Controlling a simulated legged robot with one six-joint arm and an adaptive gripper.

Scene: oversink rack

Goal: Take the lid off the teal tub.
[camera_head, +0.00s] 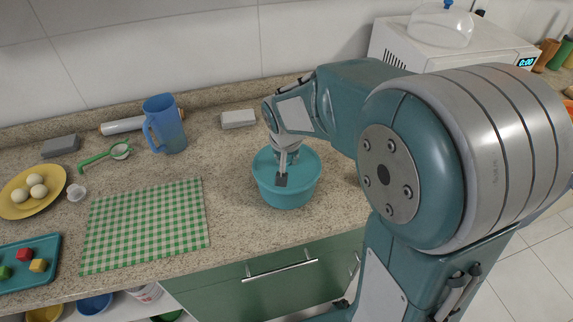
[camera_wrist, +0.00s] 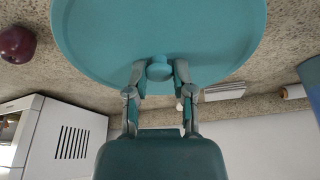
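The teal tub (camera_head: 287,196) stands on the counter near its front edge. I cannot tell there whether the lid sits on the rim.
A microwave (camera_head: 420,47) stands at the back right. A dark red round thing (camera_wrist: 16,44) shows in the wrist view. Bare counter surrounds the tub.

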